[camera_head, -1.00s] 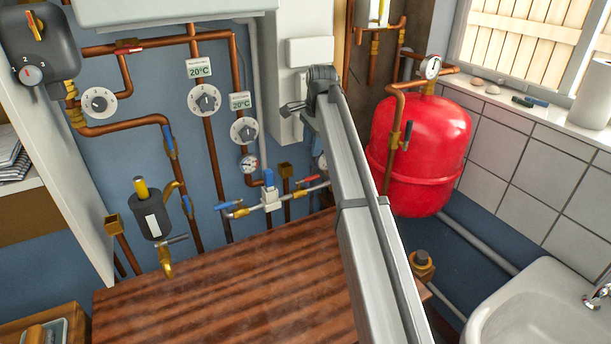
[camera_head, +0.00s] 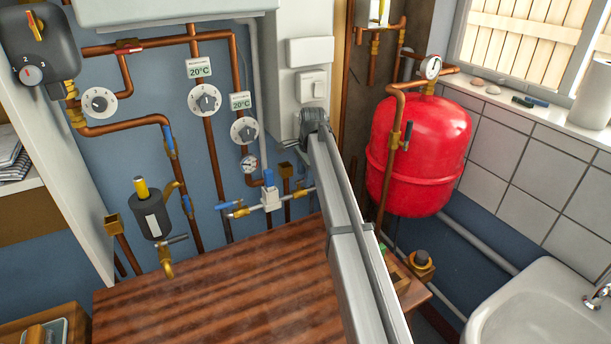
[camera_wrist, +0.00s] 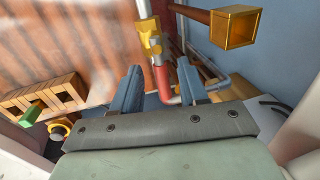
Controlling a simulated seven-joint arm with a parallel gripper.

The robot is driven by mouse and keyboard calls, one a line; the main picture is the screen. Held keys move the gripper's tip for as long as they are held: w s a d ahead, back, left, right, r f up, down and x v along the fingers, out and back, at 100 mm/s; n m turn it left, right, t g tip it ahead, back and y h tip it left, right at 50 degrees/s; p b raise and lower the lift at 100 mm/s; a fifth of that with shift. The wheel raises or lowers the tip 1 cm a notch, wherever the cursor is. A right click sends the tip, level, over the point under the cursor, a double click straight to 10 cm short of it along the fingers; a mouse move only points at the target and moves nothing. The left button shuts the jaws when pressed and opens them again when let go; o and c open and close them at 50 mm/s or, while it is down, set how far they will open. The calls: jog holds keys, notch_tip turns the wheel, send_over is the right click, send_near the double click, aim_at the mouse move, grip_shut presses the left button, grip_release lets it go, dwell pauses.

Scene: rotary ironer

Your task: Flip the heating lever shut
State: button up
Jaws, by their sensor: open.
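In the wrist view, a red lever (camera_wrist: 162,82) shows between the two blue-grey fingers of my open gripper (camera_wrist: 160,78). It lies beside a brass valve (camera_wrist: 150,42) on a pale pipe. I cannot tell whether either finger touches it. In the head view, the small pipe assembly (camera_head: 270,198) on the blue wall has a blue lever (camera_head: 225,205) at its left and a brass valve (camera_head: 299,193) at its right. The red lever there and my fingers are hidden behind my arm. No label shows which lever is the heating one.
A brass square-ended pipe (camera_wrist: 235,27) stands close to my gripper in the wrist view. A red tank (camera_head: 418,150) stands right of my arm. The wooden table (camera_head: 210,290) is mostly clear. Another red lever (camera_head: 128,50) sits on the upper left pipe.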

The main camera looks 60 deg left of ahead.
jog(key=shift+a+f, duration=0.1)
jog(key=shift+f, duration=0.45)
jog(key=shift+c, duration=0.2)
grip_shut()
